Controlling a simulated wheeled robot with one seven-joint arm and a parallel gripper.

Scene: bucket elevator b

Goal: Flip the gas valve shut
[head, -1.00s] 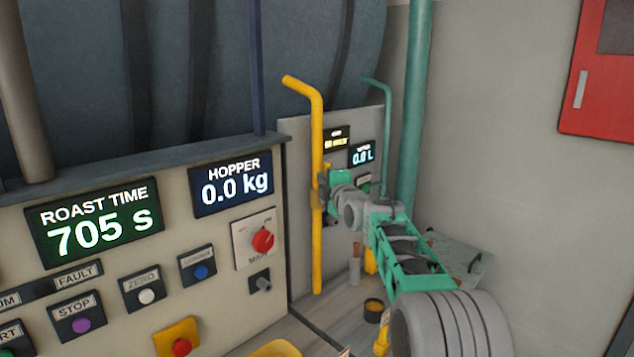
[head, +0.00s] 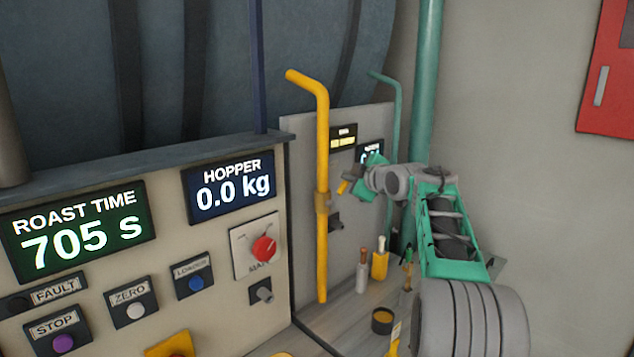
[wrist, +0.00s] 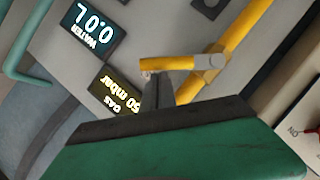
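The yellow gas pipe (head: 322,130) stands upright in front of the grey panel, with a brass-coloured valve body (head: 323,202) on it. In the wrist view the yellow valve lever (wrist: 180,63) sticks out sideways from the pipe (wrist: 236,45), at an angle to it. My gripper (wrist: 157,88) has its dark fingers close together, with their tips right by the lever's free end; I cannot tell whether they touch. In the head view my gripper (head: 356,182) is just right of the pipe, and its fingertips are hard to make out.
The gas display (wrist: 118,90) and water display (wrist: 92,28) are on the panel behind. A green pipe (head: 420,100) and a red wall box (head: 606,75) are at right. A dark round pot (head: 382,320) and handled tools (head: 379,265) stand below the arm. A control panel (head: 215,235) fills the left.

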